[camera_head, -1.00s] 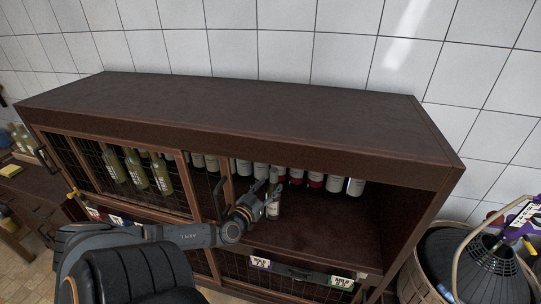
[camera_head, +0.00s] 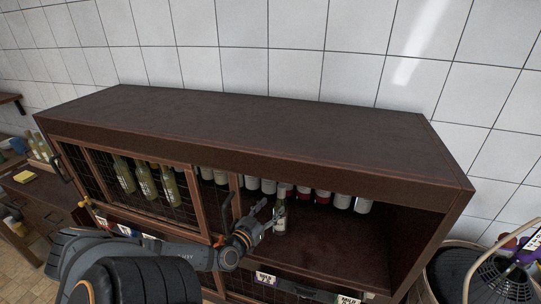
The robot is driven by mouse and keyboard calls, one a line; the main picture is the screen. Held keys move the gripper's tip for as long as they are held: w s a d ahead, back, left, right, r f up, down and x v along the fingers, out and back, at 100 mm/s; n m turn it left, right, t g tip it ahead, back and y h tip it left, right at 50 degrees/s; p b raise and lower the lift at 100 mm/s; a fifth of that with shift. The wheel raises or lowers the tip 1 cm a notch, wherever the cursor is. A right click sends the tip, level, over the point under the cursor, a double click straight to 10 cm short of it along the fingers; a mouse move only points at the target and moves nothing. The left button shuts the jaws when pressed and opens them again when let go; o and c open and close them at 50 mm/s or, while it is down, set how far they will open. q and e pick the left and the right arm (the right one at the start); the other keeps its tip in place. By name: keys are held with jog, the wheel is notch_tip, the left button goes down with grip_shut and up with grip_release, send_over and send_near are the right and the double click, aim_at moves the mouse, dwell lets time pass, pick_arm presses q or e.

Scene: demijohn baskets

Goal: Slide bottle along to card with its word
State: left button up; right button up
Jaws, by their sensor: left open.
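A bottle (camera_head: 280,213) with a pale label stands upright on the shelf of the dark wooden cabinet (camera_head: 270,132), near the open front. My left gripper (camera_head: 262,222) is open just to the left of this bottle; whether a finger touches it I cannot tell. Small cards with printed words are fixed along the shelf's front edge: one white card (camera_head: 265,278) below and left of the bottle's right side, another card (camera_head: 347,300) farther right, cut by the picture's lower edge. Their words are too small to read surely. My right gripper is not in view.
A row of bottles (camera_head: 318,196) stands at the back of the shelf. Green bottles (camera_head: 147,181) stand behind the mesh door at left. The shelf to the bottle's right is clear up to the side wall. A basket (camera_head: 436,285) stands at lower right.

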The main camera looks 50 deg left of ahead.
pick_arm(q)
jog(key=s+a, duration=0.2)
jog(key=s, duration=0.1)
jog(key=shift+s+a, duration=0.15)
jog(key=shift+s, duration=0.05)
dwell(0.5)
dwell(0.5)
jog(key=shift+s, duration=0.1)
